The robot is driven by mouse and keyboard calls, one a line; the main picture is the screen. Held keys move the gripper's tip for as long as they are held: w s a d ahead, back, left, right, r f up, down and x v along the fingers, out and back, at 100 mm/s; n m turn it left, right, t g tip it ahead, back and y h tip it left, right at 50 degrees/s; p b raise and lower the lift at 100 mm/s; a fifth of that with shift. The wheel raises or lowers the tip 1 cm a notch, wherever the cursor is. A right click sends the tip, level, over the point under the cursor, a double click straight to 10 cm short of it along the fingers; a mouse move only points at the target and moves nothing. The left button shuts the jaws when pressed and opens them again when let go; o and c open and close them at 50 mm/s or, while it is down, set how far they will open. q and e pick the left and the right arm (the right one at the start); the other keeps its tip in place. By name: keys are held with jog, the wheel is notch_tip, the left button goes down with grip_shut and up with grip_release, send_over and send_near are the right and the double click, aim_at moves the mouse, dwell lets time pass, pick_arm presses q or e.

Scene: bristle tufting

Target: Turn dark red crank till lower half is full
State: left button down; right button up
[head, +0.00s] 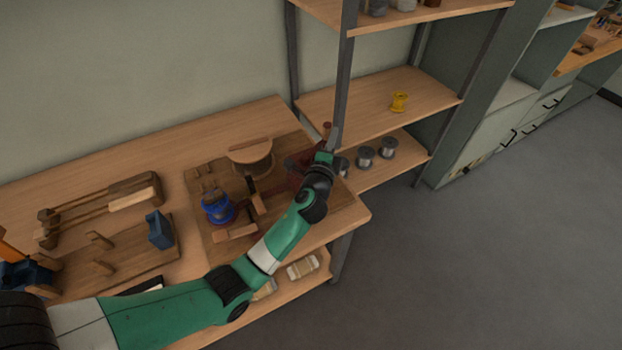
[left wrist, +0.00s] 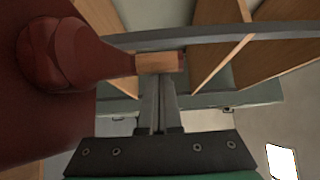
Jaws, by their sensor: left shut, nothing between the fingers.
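The dark red crank (left wrist: 90,52) fills the upper left of the left wrist view, with a round hub and an arm tapering to a wooden grip (left wrist: 158,63). In the head view the dark red part (head: 298,172) is on the wooden board, partly hidden by my arm. My left gripper (head: 333,140) is shut and empty. In the left wrist view its fingertips (left wrist: 158,78) are together right by the wooden grip; I cannot tell whether they touch. A round wooden disc (head: 250,152) stands beside the crank. No filled half can be made out. My right gripper is out of view.
A blue spool (head: 218,208) and wooden blocks stand on the board (head: 200,178). A wooden frame (head: 100,208) and a blue block (head: 159,230) are to the left. A shelf post (head: 343,75) rises behind my gripper; grey spools (head: 365,157) sit on the lower shelf.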

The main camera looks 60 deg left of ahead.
pick_arm(q)
jog(key=shift+a, duration=0.55)
dwell(0.9)
dwell(0.8)
jog(key=w+d, duration=0.1)
jog(key=d, duration=1.3)
jog(key=shift+w+b, duration=0.25)
jog(key=shift+b, duration=0.2)
